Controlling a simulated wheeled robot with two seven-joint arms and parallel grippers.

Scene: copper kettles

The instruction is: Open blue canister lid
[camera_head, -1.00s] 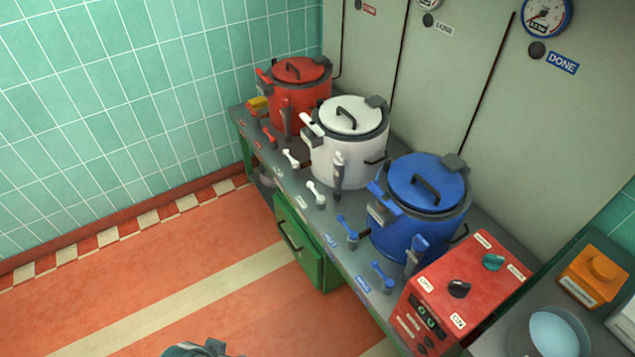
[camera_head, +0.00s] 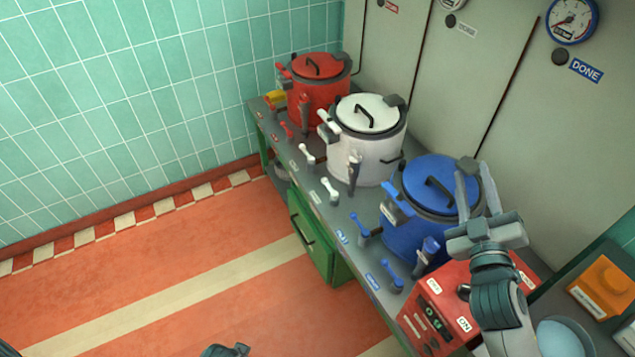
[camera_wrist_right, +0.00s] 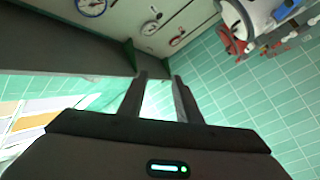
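The blue canister (camera_head: 405,240) stands on the counter, right of the white one. Its blue lid (camera_head: 415,177) lies flat on top, with a black handle (camera_head: 440,195) and a grey hinge block at the back right. A blue latch (camera_head: 397,203) sits at the rim's left side. My right gripper (camera_head: 473,168) is open and empty, fingers pointing up in the picture, overlapping the lid's right edge; I cannot tell if it touches. In the right wrist view the open fingers (camera_wrist_right: 160,76) have nothing between them.
A white canister (camera_head: 367,150) and a red canister (camera_head: 318,100) stand farther left. A red control box (camera_head: 450,300) is beneath my right forearm. An orange container (camera_head: 603,285) is at the right. Wall panels with gauges (camera_head: 572,20) rise behind. The floor at left is clear.

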